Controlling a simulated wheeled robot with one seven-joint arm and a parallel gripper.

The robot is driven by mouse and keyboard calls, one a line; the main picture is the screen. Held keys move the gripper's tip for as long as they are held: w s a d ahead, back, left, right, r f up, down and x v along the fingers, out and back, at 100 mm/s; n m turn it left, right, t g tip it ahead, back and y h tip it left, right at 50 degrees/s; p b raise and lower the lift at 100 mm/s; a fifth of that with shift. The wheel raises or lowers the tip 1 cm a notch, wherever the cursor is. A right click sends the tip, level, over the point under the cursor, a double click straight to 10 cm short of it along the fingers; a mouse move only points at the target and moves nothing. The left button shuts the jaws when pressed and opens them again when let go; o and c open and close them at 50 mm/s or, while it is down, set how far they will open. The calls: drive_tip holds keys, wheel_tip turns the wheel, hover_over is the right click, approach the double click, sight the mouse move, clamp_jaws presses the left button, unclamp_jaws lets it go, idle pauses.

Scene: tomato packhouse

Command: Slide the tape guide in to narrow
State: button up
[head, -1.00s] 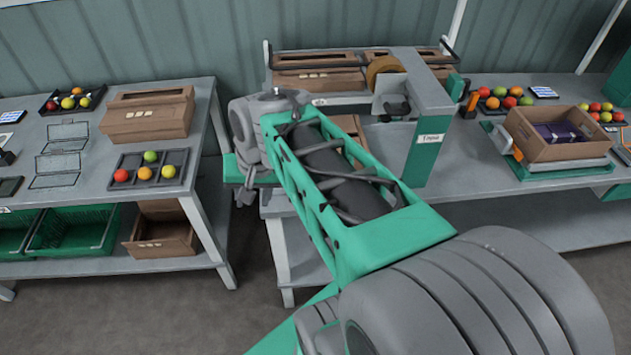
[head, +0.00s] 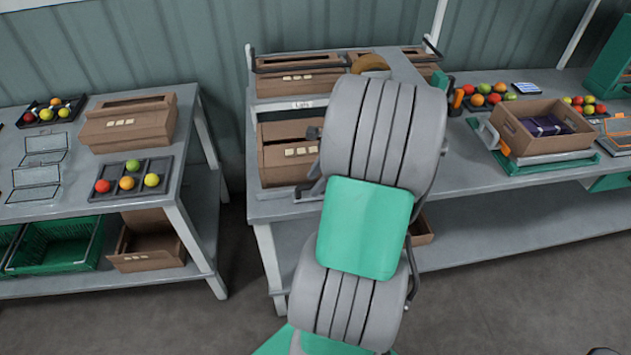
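The tape machine stands at the back of the middle bench. Only the top of its brown tape roll (head: 370,63) shows above my arm, and my arm hides most of the machine. I cannot make out the tape guide. My gripper is not visible; the grey and green links of my arm fill the middle of the head view and cover the area in front of the machine.
Cardboard boxes (head: 283,158) stand on the middle bench left of my arm. The left bench (head: 78,185) holds a closed carton (head: 127,122) and a divided tray (head: 112,193). Floor shows between the benches.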

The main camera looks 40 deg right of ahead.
drive_tip(key=shift+f, duration=0.1)
clamp_jaws()
idle(0.3)
drive_tip(key=shift+w, duration=0.1)
idle(1.0)
